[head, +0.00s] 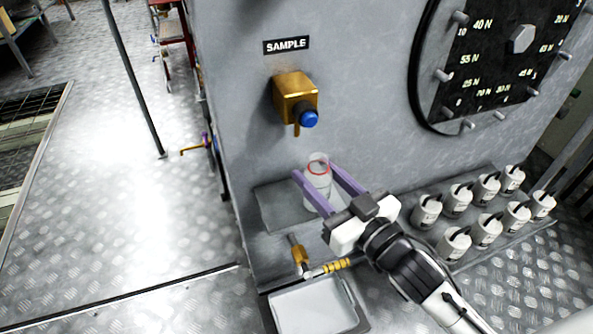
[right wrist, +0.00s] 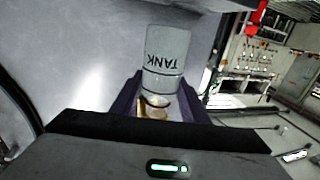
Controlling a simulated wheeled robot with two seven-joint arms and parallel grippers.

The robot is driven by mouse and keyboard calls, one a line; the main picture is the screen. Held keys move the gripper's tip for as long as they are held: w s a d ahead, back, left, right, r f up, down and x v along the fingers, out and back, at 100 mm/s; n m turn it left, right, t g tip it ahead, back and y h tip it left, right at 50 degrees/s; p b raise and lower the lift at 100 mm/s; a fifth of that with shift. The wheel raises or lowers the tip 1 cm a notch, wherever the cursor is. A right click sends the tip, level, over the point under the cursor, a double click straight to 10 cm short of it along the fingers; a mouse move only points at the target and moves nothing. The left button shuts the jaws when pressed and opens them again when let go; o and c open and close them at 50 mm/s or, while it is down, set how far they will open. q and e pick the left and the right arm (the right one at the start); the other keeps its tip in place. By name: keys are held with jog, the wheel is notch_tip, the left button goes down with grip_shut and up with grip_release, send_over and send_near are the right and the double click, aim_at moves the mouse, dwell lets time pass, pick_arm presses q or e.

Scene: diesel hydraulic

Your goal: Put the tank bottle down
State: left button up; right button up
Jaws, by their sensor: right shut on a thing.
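The tank bottle (head: 318,178) is a whitish, see-through bottle with a red ring near its top. It is upright below the brass sample tap (head: 296,97) with its blue knob. My right gripper (head: 314,190) is shut on it, one purple finger on each side. In the right wrist view the bottle (right wrist: 165,60) shows the word TANK upside down between the fingers (right wrist: 166,95). It is over or on a small grey shelf (head: 270,210); I cannot tell whether its base touches. My left gripper is not in view.
Several white containers with dark handles (head: 457,200) stand on a ledge to the right. A brass valve (head: 299,255) and a grey tray (head: 312,308) are below the shelf. A large dial (head: 500,60) is on the wall, upper right.

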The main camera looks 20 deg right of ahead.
jog(key=b+x, duration=0.1)
jog(key=x, duration=0.5)
jog(key=shift+w+a, duration=0.15)
jog(key=shift+w, duration=0.4)
notch_tip(320, 180, down, 3)
jog(key=shift+f+b, duration=0.15)
jog(key=shift+b, duration=0.9)
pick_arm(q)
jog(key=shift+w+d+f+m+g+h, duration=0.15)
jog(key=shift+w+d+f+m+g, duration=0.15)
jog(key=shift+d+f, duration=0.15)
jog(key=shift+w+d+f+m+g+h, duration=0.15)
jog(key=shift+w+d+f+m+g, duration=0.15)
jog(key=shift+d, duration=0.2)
pick_arm(e)
jog(key=shift+f, duration=0.1)
jog(key=shift+f, duration=0.15)
jog(key=o, duration=1.2)
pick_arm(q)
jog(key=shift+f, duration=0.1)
